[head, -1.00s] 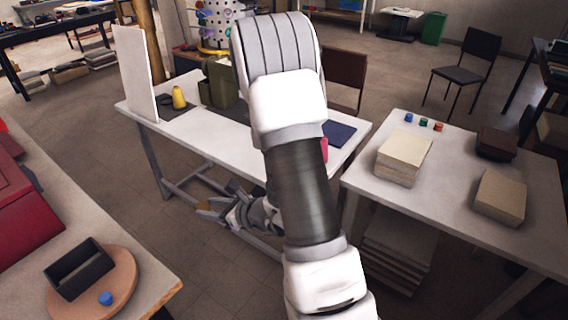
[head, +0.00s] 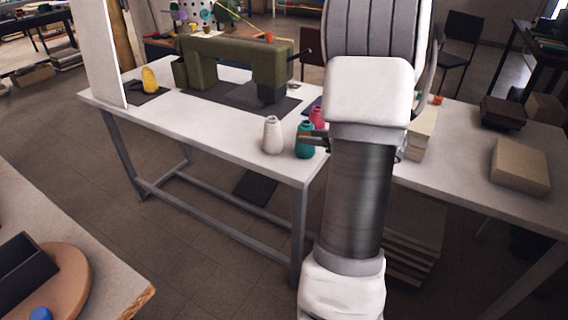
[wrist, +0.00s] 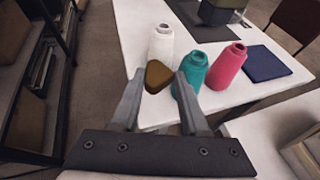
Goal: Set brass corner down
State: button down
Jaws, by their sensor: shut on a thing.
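The brass corner (wrist: 158,77), a dark gold rounded triangular piece, is between the fingertips of my gripper (wrist: 159,90) in the wrist view. My gripper is shut on it. The piece appears in front of the white cone of thread (wrist: 161,44) and left of the teal cone (wrist: 190,75); I cannot tell whether it touches either. In the head view my arm hides most of the gripper, near the right end of the white sewing table (head: 225,148).
The white (head: 272,136), teal (head: 305,142) and pink (head: 317,118) cones stand near the table's right end. A green sewing machine (head: 235,60) stands behind. A side table (head: 455,165) with stacks adjoins at right.

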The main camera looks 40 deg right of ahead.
jog(key=s+d, duration=0.2)
jog(key=d, duration=0.1)
jog(key=b, duration=0.5)
send_over(289, 164)
jog(key=shift+m+h, duration=0.3)
jog(key=shift+h, duration=0.1)
notch_tip(289, 164, down, 7)
jog(key=shift+s+f, duration=0.1)
jog(key=shift+f, duration=0.05)
jog(key=shift+f+b, duration=0.55)
jog(key=shift+f, duration=1.4)
jog(key=shift+f+b, duration=0.3)
jog(key=c, duration=0.7)
grip_release()
jog(key=shift+r, duration=0.1)
jog(key=shift+r, duration=0.1)
